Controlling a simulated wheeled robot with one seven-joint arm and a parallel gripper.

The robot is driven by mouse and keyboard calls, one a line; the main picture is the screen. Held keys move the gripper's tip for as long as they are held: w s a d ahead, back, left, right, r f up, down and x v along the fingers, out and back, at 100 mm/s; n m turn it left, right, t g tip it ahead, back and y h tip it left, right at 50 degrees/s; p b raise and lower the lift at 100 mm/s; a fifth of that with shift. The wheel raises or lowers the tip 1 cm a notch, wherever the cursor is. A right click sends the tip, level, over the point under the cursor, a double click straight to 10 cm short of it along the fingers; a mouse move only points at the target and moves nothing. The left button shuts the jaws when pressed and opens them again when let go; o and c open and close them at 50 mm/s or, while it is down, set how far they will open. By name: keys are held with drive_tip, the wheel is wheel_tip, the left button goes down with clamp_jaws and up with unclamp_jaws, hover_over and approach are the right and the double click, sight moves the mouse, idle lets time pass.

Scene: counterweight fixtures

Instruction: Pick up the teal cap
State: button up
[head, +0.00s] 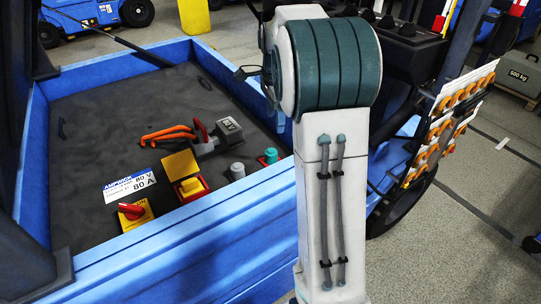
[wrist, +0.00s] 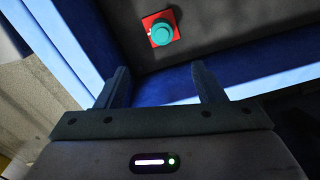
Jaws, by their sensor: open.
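The teal cap (wrist: 164,28) is a small round piece on a red square base (wrist: 150,36), at the top middle of the wrist view. In the head view the teal cap (head: 271,154) shows just left of my arm, inside the blue-walled bay near its front wall. My gripper (wrist: 160,75) is open and empty in the wrist view. Its two fingers are spread apart below the cap in the picture, and do not touch it. My gripper is hidden in the head view.
The blue wall (head: 190,246) borders the bay's dark floor (head: 100,130). Left of the cap are a grey cylinder (head: 238,170), a yellow and red box (head: 185,175), a red-handled switch (head: 133,212) and a grey connector with orange cables (head: 229,130).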

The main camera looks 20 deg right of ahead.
sight(271, 151)
wheel_tip(271, 151, down, 8)
drive_tip(key=shift+f, duration=0.1)
drive_tip(key=shift+w+a+f, duration=0.1)
drive_tip(key=shift+a+f, duration=0.1)
drive_tip(key=shift+f, duration=1.15)
drive_tip(key=shift+w+a+f, duration=0.1)
drive_tip(key=shift+a+f, duration=0.1)
drive_tip(key=shift+f, duration=1.15)
drive_tip(key=shift+c, duration=0.2)
drive_tip(key=c, duration=0.7)
